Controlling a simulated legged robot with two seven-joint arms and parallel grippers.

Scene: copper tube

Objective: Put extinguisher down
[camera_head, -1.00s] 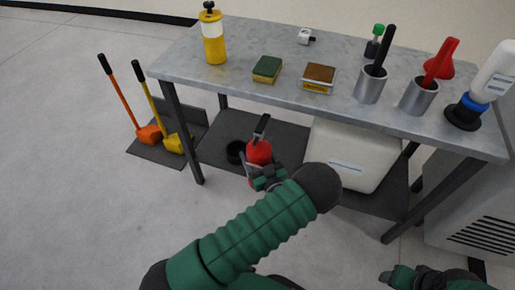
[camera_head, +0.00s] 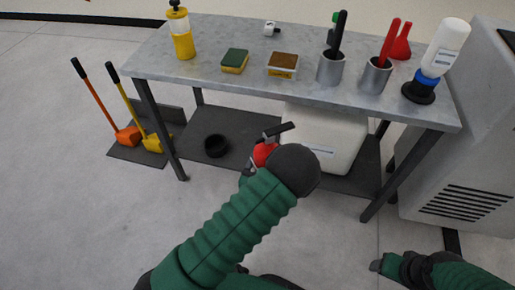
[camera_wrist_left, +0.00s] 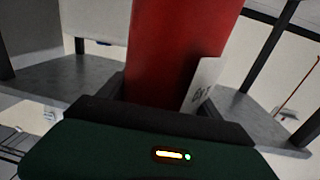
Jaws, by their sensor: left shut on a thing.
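The red extinguisher (camera_head: 262,154) with a black handle (camera_head: 279,131) is in front of the table's lower shelf (camera_head: 190,148), mostly hidden behind my left arm in the head view. My left gripper (camera_head: 249,172) is shut on it. In the left wrist view, the red body (camera_wrist_left: 178,45) stands between the dark fingers, with a white label on its right side. I cannot see its bottom or whether it touches anything. A black round ring (camera_head: 217,147) lies on the shelf, left of the extinguisher and apart from it. My right gripper (camera_head: 376,266) is low at the right, its fingers unclear.
A white bin (camera_head: 325,140) occupies the shelf's right part. The metal tabletop (camera_head: 210,75) above holds a yellow bottle (camera_head: 183,45), sponges, cups and other bottles. Table legs flank the shelf. An orange and a yellow shovel (camera_head: 155,143) stand at left. A grey cabinet (camera_head: 465,150) is at right.

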